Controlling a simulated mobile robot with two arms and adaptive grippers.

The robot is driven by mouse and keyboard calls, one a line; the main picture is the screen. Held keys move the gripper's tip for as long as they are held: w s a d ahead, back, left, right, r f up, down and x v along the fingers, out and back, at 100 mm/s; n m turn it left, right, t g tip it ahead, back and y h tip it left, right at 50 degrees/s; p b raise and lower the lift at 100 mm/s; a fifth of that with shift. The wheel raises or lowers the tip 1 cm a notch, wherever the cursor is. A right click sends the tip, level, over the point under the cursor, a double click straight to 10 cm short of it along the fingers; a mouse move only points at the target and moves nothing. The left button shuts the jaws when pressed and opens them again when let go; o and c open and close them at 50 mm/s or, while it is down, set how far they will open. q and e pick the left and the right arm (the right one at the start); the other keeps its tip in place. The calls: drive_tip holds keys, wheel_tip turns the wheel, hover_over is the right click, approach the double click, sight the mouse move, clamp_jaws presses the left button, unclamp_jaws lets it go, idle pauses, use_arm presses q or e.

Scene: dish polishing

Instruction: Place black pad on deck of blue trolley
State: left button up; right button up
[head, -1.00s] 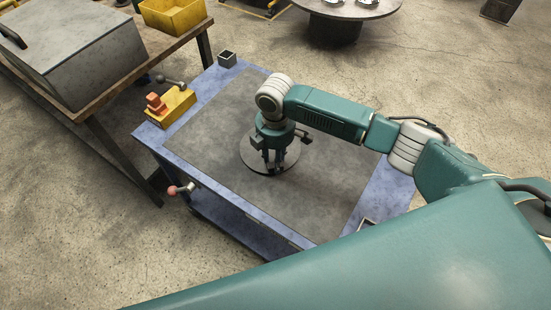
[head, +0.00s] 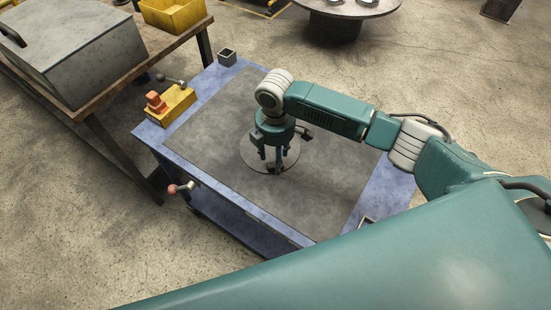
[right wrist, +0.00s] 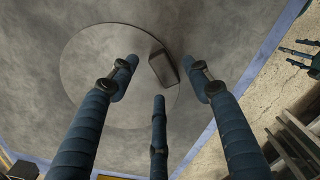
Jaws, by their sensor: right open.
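My right gripper (head: 272,165) is over the disc, fingers pointing down. Its three fingers (right wrist: 160,80) are spread and hold nothing; the block sits between them, apart from the fingertips. A second, three-fingered hand (right wrist: 302,55), probably my left gripper, shows small at the right edge of the right wrist view; its state is unclear.
A yellow block with an orange part (head: 172,106) sits at the deck's left corner, and a small square cup (head: 227,57) at the back corner. A red-knobbed lever (head: 180,188) sticks out at the front. A table with a grey box (head: 85,55) stands to the left.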

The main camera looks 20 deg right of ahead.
wheel_tip(320, 180, up, 11)
drive_tip(key=b, duration=0.1)
drive_tip(key=shift+f, duration=0.15)
